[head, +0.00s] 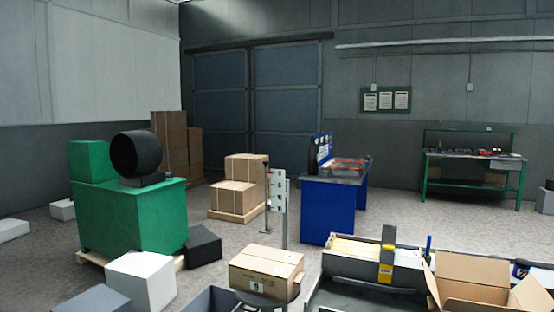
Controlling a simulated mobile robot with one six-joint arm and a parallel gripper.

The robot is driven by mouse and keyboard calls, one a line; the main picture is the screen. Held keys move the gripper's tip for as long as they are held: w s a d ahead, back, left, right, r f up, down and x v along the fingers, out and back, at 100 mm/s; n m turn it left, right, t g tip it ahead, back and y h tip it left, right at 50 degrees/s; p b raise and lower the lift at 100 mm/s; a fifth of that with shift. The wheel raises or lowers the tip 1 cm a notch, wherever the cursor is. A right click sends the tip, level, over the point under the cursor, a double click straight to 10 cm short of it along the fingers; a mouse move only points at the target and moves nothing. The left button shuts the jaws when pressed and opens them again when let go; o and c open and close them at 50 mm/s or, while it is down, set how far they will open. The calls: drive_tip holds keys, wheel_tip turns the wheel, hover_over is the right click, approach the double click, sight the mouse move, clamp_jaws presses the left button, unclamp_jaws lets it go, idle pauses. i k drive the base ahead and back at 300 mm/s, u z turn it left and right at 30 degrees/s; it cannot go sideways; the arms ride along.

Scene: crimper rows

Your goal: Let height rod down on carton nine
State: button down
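A closed brown carton (268,262) with a "9" tag at its front sits at the lower middle of the head view, on a dark, round-edged support. Just behind it stands an upright gauge, a white plate with dark marks (279,191) on a grey post (285,228). A thin dark rod (267,200) stands upright left of the plate, with a short piece at its top. I cannot tell which part is the height rod. Nothing is seen resting on the carton's top. My gripper is not in view.
Right of the carton are a grey tray (340,268) with a yellow part (387,258) and an open empty carton (470,290). A green cabinet (135,215), white box (142,280) and black box (203,246) stand left. A blue bench (328,210) stands behind. Floor between is clear.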

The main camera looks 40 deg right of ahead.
sight(265, 230)
drive_tip(key=z, duration=0.1)
drive_tip(key=i, duration=1)
drive_tip(key=u, duration=0.05)
